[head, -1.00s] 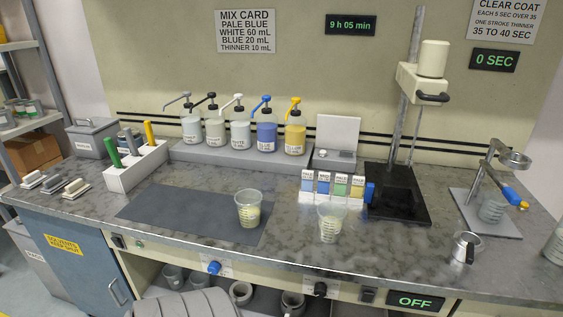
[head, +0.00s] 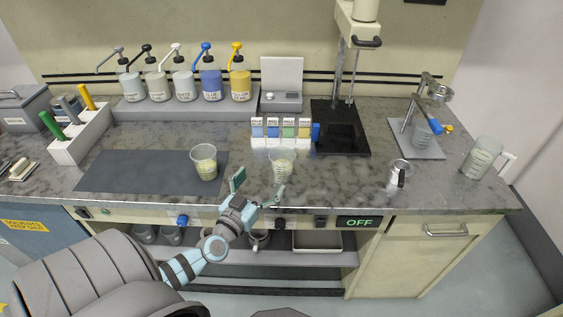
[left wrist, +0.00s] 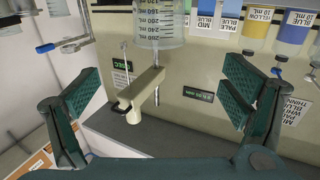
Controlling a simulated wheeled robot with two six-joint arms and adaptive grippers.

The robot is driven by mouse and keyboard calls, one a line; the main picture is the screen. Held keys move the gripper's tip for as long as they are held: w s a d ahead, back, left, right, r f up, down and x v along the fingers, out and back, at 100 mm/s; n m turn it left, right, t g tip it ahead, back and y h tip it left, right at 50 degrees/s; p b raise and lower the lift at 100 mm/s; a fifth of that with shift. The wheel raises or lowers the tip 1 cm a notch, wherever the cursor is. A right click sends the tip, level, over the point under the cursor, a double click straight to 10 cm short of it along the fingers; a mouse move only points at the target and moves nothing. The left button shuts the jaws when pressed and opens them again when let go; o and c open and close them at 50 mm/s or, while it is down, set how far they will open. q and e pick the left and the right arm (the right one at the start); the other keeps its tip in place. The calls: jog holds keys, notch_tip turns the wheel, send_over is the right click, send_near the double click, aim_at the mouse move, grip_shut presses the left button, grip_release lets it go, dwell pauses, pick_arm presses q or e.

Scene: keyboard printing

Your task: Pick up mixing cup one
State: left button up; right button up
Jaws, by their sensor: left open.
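Two clear graduated cups with pale yellowish contents stand upright on the bench. The left cup (head: 204,163) is at the right end of the dark mat; the right cup (head: 282,162) is on bare stone in front of the small coloured bottles. I cannot read which is mixing cup one. My left gripper (head: 258,187) is open and empty at the bench's front edge, in front of and between the cups, closer to the right one. In the left wrist view, the picture is upside down; a graduated cup (left wrist: 158,22) shows beyond the open, empty fingers (left wrist: 165,92), apart from them.
Pump bottles (head: 185,84) stand on a grey shelf at the back, with a scale (head: 281,97) beside them. A black-based stand (head: 341,135) is behind right. Bench between is clear.

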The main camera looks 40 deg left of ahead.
aim_at(287, 148)
pick_arm(q)
jog(key=b+x, duration=0.1)
jog(key=x, duration=0.5)
jog(key=b+x, duration=0.2)
jog(key=x, duration=0.4)
jog(key=shift+f, duration=0.2)
jog(key=shift+w, duration=0.45)
jog(key=shift+s+r, duration=0.1)
jog(key=c, duration=1.4)
